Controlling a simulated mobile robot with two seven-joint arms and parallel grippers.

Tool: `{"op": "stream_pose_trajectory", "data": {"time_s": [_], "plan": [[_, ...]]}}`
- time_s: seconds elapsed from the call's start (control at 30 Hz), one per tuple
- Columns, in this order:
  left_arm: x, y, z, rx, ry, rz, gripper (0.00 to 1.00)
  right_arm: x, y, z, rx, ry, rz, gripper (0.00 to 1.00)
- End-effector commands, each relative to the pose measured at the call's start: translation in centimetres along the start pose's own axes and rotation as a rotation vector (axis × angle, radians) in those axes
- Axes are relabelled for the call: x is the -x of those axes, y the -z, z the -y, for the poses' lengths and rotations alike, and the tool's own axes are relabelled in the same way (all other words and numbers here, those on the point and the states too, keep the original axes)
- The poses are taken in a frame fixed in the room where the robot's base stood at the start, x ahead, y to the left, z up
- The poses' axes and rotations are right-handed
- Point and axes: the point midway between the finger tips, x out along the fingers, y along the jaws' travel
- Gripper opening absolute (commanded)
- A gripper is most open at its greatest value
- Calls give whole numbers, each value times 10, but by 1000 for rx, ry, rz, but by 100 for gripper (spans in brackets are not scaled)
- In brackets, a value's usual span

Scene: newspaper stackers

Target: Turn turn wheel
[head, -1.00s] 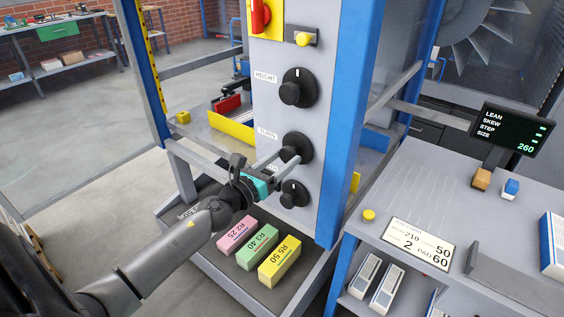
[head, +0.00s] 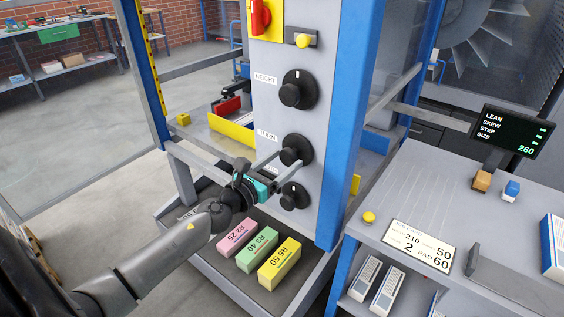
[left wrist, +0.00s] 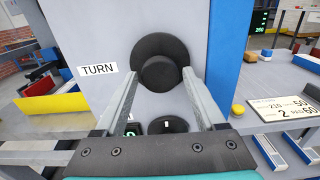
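The turn wheel (head: 301,148) is a black disc with a round hub on the grey machine panel, beside the TURN label (head: 267,135). It also shows in the left wrist view (left wrist: 160,44), straight ahead. My left gripper (head: 279,157) is in front of the wheel, its two grey fingers pointing at the hub. In the left wrist view its fingers (left wrist: 160,75) stand apart, one on each side of the hub, with nothing visibly clamped. Whether the fingertips touch the hub is unclear. My right gripper is not in view.
A HEIGHT wheel (head: 299,90) sits above, and another black knob (head: 294,196) just below the gripper. Pink, green and yellow blocks (head: 279,264) lie on the shelf beneath. A blue post (head: 350,120) borders the panel on the right, then a table (head: 410,190) with a display (head: 513,130).

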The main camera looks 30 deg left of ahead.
Motion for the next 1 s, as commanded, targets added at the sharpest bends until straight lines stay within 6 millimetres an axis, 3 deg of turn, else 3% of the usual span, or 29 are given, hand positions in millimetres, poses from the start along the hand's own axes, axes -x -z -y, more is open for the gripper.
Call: {"op": "stream_pose_trajectory", "data": {"time_s": [0.13, 0.47, 1.0], "plan": [[0, 0, 0, 2, 0, 0, 90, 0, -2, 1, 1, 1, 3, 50], [3, 1, 0, 3, 0, -1, 90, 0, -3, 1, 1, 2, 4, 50], [61, 2, 0, 4, -1, -1, 90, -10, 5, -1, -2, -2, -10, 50]]}}
